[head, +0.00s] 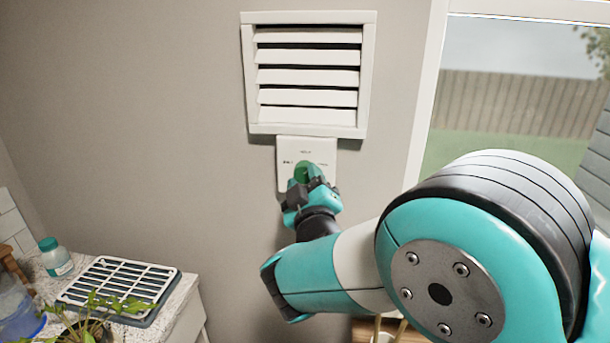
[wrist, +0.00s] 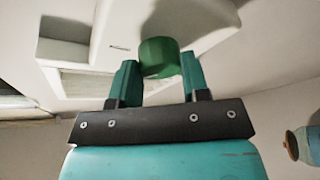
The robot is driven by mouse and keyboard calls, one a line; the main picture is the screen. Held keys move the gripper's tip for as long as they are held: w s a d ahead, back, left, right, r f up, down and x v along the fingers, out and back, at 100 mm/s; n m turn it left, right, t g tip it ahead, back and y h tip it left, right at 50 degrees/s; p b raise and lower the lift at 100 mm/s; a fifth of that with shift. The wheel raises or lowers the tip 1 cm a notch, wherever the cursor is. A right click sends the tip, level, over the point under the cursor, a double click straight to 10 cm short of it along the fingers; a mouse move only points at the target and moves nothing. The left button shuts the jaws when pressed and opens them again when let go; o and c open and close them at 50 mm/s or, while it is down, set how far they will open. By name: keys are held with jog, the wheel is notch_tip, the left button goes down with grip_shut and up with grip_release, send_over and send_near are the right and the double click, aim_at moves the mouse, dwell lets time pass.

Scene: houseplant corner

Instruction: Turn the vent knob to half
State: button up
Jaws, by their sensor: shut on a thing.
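The green vent knob (head: 302,173) is on a white plate (head: 291,151) on the wall, right below the louvred vent (head: 307,75). My gripper (head: 306,180) reaches up to the plate and covers much of the knob in the head view. In the wrist view the knob (wrist: 159,57) sits between the two green fingers of my gripper (wrist: 160,72), which are shut on it. The plate has small dark lettering above and beside the knob, too small to read. The knob's pointer is not visible, so I cannot tell its setting. The vent's slats are tilted with dark gaps between them.
A window (head: 520,95) is at the right. At the lower left, a counter (head: 188,290) holds a white drying rack (head: 120,283), a teal-capped bottle (head: 55,258) and a potted plant (head: 88,325). The wall around the plate is clear.

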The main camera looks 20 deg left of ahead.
jog(key=n+g+p, duration=0.1)
jog(key=n+p, duration=0.1)
jog(key=r+n+p, duration=0.1)
jog(key=n, duration=0.1)
jog(key=shift+g+y+p, duration=0.3)
jog(key=shift+g+p, duration=0.1)
jog(key=n+g+p, duration=0.1)
jog(key=n+p, duration=0.2)
jog(key=shift+d+f, duration=0.1)
jog(key=shift+f, duration=0.1)
jog(key=shift+n, duration=0.3)
jog(key=o, duration=0.9)
jog(key=shift+s+f, duration=0.1)
jog(key=shift+f, duration=0.05)
